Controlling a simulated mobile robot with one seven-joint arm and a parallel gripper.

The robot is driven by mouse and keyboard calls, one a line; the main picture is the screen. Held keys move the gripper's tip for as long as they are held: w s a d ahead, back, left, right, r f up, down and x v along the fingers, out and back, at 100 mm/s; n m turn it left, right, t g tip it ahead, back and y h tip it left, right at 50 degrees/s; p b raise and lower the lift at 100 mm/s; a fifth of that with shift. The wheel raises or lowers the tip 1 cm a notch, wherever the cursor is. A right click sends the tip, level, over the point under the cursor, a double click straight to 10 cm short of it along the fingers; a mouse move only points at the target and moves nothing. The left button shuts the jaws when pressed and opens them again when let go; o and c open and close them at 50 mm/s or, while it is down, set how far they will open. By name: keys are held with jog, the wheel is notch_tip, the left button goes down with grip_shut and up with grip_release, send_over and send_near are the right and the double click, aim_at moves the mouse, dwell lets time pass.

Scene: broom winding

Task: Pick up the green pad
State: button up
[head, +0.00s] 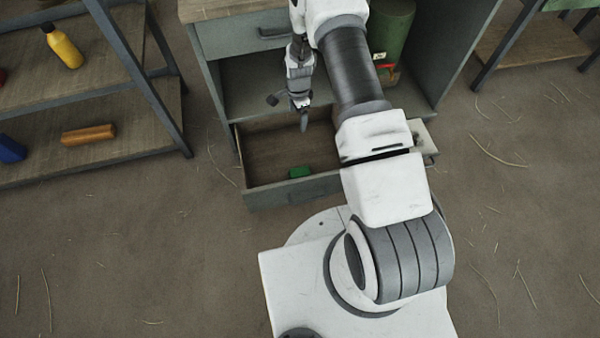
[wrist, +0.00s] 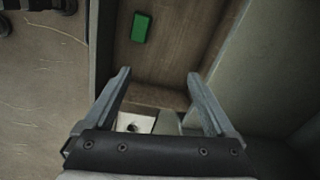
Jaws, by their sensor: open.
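The green pad (head: 299,172) is a small green block lying on the floor of an open wooden drawer (head: 262,150), near its front wall. In the wrist view the pad (wrist: 141,27) shows at the top, beyond the fingertips and left of the gap between them. My gripper (head: 303,122) hangs above the drawer, behind the pad in the head view. In the wrist view my gripper (wrist: 160,74) has its two fingers spread apart with nothing between them. A whitish piece with a dark hole (wrist: 135,122) shows below, between the fingers, partly hidden by the gripper.
The drawer belongs to a grey-green cabinet (head: 228,80) with a closed upper drawer. A green cylinder (head: 392,30) stands on its inner shelf. A shelf rack at left holds a yellow bottle (head: 63,46) and an orange block (head: 88,135). Straw litters the floor.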

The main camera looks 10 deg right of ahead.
jog(key=s+f+m, duration=0.2)
jog(key=s+f, duration=0.3)
jog(key=f, duration=0.7)
jog(key=b, duration=0.4)
send_over(300, 171)
jog(key=shift+g, duration=0.4)
notch_tip(300, 171, down, 11)
jog(key=shift+d+r, duration=0.1)
jog(key=shift+d, duration=0.05)
jog(key=shift+f+b, duration=1.45)
jog(key=shift+f, duration=1.6)
grip_shut()
notch_tip(300, 171, up, 10)
jog(key=p, duration=0.4)
jog(key=shift+a+p, duration=0.2)
jog(key=shift+p, duration=0.1)
